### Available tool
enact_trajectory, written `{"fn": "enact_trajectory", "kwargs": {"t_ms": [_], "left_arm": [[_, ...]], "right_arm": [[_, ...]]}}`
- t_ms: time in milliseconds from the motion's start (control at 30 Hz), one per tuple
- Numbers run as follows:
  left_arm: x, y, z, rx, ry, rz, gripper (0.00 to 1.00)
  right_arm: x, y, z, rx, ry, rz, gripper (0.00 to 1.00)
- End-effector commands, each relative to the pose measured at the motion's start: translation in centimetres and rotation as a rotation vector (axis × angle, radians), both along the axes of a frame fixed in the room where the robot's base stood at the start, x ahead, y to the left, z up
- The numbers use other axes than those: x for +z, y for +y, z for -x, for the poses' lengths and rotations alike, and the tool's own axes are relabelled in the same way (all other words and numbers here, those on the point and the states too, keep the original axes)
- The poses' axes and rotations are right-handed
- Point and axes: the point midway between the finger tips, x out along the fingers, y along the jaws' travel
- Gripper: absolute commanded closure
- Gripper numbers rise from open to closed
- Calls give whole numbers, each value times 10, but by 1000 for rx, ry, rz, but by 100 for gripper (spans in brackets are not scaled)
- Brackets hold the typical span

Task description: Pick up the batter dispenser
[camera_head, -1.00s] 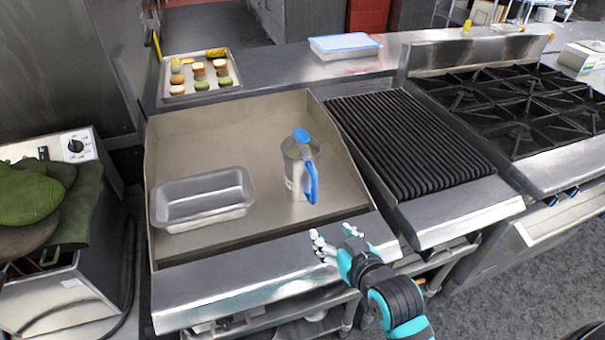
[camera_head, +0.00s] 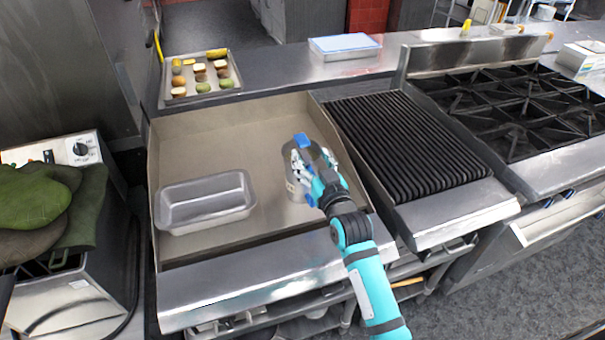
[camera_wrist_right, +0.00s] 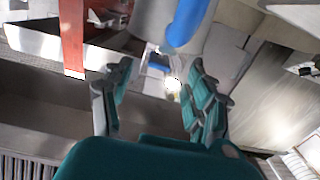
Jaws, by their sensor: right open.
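The batter dispenser (camera_head: 293,187) is a metal pitcher with a blue handle and blue top, standing upright on the flat griddle. In the head view my right gripper (camera_head: 313,164) is in front of it and hides much of its handle side. In the right wrist view the dispenser's metal body and blue handle (camera_wrist_right: 187,22) show at the top, just beyond the open fingers of my right gripper (camera_wrist_right: 160,85). The fingers are apart and hold nothing; whether they touch the handle I cannot tell. My left gripper is not in view.
A metal loaf pan (camera_head: 205,202) sits on the griddle (camera_head: 222,130) left of the dispenser. A ribbed grill (camera_head: 410,140) and burners (camera_head: 520,100) lie to the right. A food tray (camera_head: 176,99) and a blue-lidded container (camera_head: 345,46) stand behind.

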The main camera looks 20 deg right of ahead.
Motion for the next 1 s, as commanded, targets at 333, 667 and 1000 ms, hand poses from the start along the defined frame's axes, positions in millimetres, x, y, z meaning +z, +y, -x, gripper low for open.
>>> {"fn": "enact_trajectory", "kwargs": {"t_ms": [333,667,1000], "left_arm": [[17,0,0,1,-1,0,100],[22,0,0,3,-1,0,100],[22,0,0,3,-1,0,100]], "right_arm": [[7,1,-33,0,-1,0,42],[3,2,-58,0,0,0,42],[3,2,-58,0,0,0,65]]}}
